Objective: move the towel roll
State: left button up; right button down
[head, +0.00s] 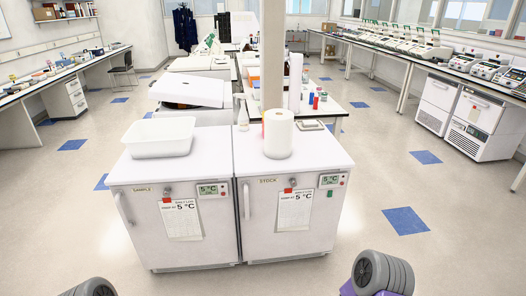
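The towel roll (278,134) is a white upright cylinder. It stands on top of the right one of two white under-counter fridges, the one labelled STOCK (293,212), toward the back left of its top. Neither of my grippers shows in the head view. Rounded grey parts of my own arms show at the bottom edge, left and right, well short of the fridges. Nothing touches the towel roll.
A white open tub (160,138) sits on the left fridge, labelled SAMPLE (175,225). A bottle (243,116), a post (272,55) and a small device (310,124) stand behind the roll. The fridge top (320,153) right of the roll is bare. Floor in front is clear.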

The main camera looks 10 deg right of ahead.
aim_at(278, 123)
jog(key=z, duration=0.65)
jog(key=k, duration=0.15)
jog(key=u, duration=1.85)
jog(key=i, duration=0.85)
jog(key=z, duration=0.4)
jog(key=i, duration=0.85)
jog(key=z, duration=0.8)
